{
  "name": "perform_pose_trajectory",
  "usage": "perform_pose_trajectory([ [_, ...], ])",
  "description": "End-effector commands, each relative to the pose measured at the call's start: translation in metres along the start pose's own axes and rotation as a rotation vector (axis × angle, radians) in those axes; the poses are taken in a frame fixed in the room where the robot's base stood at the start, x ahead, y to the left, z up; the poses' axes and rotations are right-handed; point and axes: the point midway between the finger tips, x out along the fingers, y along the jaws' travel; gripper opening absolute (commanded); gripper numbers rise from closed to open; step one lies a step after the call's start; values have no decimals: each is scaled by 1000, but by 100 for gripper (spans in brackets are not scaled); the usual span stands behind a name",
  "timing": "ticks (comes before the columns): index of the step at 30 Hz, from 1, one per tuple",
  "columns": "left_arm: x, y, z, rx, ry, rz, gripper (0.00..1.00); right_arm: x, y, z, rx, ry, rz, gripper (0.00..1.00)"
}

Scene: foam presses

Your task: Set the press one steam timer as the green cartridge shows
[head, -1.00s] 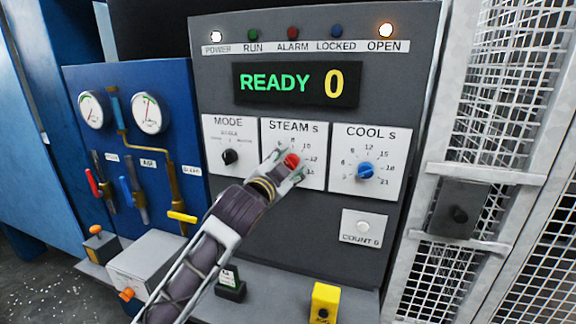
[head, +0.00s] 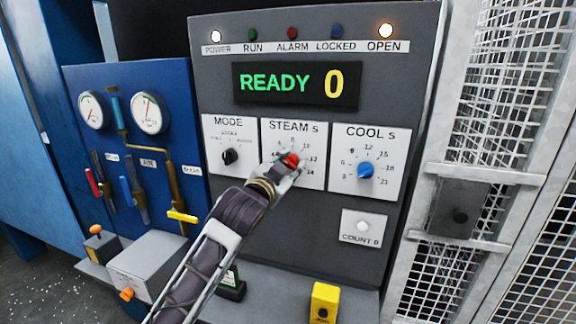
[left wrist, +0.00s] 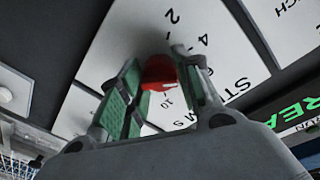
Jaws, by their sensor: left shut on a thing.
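The steam timer is a red knob (head: 290,160) on the white STEAM s plate (head: 270,134) of the grey press panel. My left gripper (head: 286,166) is shut on this knob and covers part of its dial. In the left wrist view the red knob (left wrist: 160,73) sits between the green-padded fingers, with 2, 4, 6 and 10 readable around it. A white mark shows on the knob, but its exact setting is hard to tell. A small black holder with a green and white piece (head: 232,280) stands on the ledge, partly behind my left arm; its marking is unreadable. My right gripper is out of view.
The blue COOL s knob (head: 366,170) is close on the right, the black MODE knob (head: 230,157) on the left. The display (head: 296,85) reads READY 0; the POWER and OPEN lamps glow. A yellow block (head: 324,302) stands on the ledge. Mesh fencing (head: 510,90) is at the right.

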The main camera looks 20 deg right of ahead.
Motion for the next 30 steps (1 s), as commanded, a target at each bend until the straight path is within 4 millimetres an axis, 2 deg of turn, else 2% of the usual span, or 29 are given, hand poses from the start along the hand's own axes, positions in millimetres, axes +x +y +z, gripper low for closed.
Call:
perform_pose_trajectory([
  [18,0,2,1,-452,28,-25,10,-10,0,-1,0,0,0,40],
  [30,0,2,1,-539,34,-31,10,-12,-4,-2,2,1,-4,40],
])
